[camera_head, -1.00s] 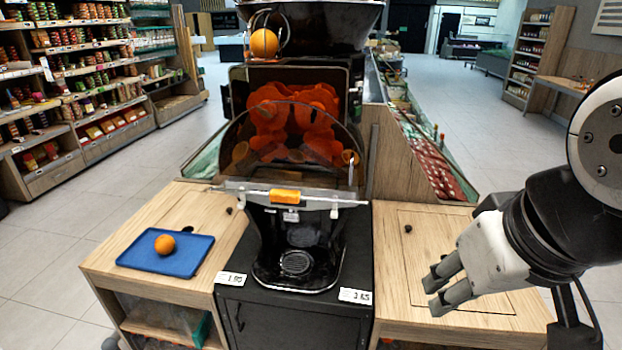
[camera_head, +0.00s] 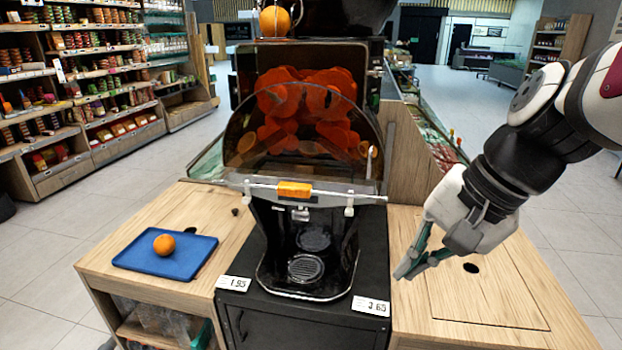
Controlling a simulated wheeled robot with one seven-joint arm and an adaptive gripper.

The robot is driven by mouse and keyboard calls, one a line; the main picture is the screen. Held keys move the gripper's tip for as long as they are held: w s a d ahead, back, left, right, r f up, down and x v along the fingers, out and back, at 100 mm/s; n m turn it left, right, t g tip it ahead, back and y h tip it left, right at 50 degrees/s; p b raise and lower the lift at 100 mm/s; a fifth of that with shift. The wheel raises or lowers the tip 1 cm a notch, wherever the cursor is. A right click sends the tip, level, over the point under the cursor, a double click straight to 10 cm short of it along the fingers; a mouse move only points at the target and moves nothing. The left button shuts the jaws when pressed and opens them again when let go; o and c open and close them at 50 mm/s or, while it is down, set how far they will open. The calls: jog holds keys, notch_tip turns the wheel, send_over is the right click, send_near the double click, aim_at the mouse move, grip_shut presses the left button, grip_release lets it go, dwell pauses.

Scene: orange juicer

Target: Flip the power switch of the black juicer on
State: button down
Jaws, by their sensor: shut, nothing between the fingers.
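The black juicer (camera_head: 252,84) stands in the middle on a black cabinet. Its tinted cover (camera_head: 240,140) shows orange pressing parts behind it. An orange tab (camera_head: 294,189) sits on the bar at the cover's lower edge, above the drip area. I cannot make out a power switch in this view. My gripper (camera_head: 404,268) is at the right of the juicer, over the right wooden counter, pointing down and to the left. Its fingers are together with nothing between them, and it is apart from the juicer.
A blue tray (camera_head: 135,255) with an orange (camera_head: 164,245) lies on the left wooden counter (camera_head: 215,205). The right wooden counter (camera_head: 480,305) is bare apart from a dark hole. Price tags (camera_head: 371,306) stand at the cabinet's front edge. Stocked shelves fill the left background.

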jog(key=w+d+f+m+t+y+b, duration=0.15)
jog(key=w+f+m+b, duration=0.3)
jog(key=w, duration=0.45)
jog(key=w+d+f+m+t+y+b, duration=0.1)
jog(key=w+d+f+m+y+b, duration=0.2)
jog(key=w+f+m, duration=0.4)
jog(key=w+d+f+m+t+b, duration=0.2)
jog(key=w+d+f+m, duration=0.1)
jog(key=w+d, duration=0.2)
jog(key=w+d+f+m+t+y+b, duration=0.1)
jog(key=w+d+f+m+t+b, duration=0.1)
jog(key=w, duration=0.5)
jog(key=d+f+m+b, duration=0.1)
jog(key=d+f+m, duration=0.1)
jog(key=d, duration=0.1)
jog(key=shift+w+f, duration=0.25)
jog(key=shift+f, duration=0.05)
jog(key=shift+m, duration=0.25)
jog(key=b, duration=0.3)
send_near(357, 222)
jog(key=x, duration=0.2)
jog(key=f+x, duration=0.1)
jog(key=x, duration=0.1)
jog(key=shift+w+f, duration=0.1)
jog(key=shift+f, duration=0.05)
jog(key=shift+w+a+r, duration=0.25)
jog(key=shift+w+a, duration=0.15)
